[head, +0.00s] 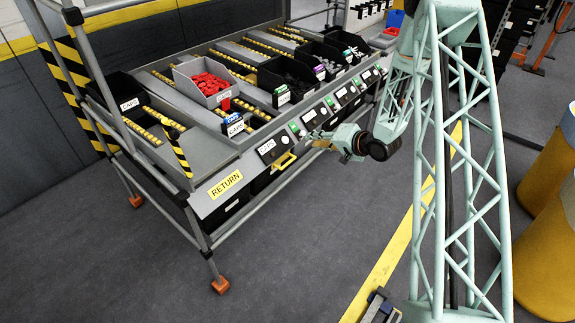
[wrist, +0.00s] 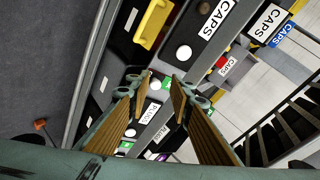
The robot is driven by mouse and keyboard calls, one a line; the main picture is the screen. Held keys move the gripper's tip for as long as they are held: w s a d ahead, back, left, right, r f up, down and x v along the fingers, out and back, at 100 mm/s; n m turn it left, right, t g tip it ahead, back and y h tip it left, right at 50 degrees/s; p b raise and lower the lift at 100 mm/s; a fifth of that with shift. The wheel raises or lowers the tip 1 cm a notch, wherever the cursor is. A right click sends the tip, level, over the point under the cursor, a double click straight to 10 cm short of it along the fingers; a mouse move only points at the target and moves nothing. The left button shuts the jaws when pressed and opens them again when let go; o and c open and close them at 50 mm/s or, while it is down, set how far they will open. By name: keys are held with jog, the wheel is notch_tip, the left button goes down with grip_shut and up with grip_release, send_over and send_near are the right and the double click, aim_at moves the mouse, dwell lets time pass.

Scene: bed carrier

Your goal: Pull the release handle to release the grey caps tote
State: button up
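The grey caps tote (head: 214,98), filled with red caps, sits on the rack's sloped lane in the head view. Part of it shows at the right of the wrist view (wrist: 240,68). A yellow release handle (head: 283,162) is on the front panel below it, beside a CAPS label. In the wrist view the yellow handle (wrist: 152,24) is at the top, ahead of and to the left of my fingertips. My gripper (wrist: 161,80) is open, with nothing between its fingers. In the head view my gripper (head: 314,140) is right of the handle, apart from it.
A black caps tote (head: 119,104) stands on the left of the rack. Several dark totes (head: 285,75) stand to the right. A RETURN label (head: 225,185) marks the front left corner. Yellow drums (head: 550,220) are at the right. The floor before the rack is clear.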

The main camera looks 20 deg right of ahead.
aim_at(288, 164)
jog(key=s+a+f+m+y, duration=0.1)
jog(key=s+f+y, duration=0.1)
jog(key=f, duration=0.4)
jog(key=s+a+f+m+t+y, duration=0.1)
jog(key=s+f+m, duration=0.1)
jog(key=s+f, duration=0.2)
jog(key=shift+a+f+m+t+y, duration=0.3)
jog(key=shift+a+f+y, duration=0.1)
jog(key=shift+f, duration=0.75)
jog(key=shift+w, duration=0.1)
jog(key=shift+b+x, duration=1.4)
jog(key=shift+x, duration=5.4)
jog(key=shift+c, duration=0.3)
grip_shut()
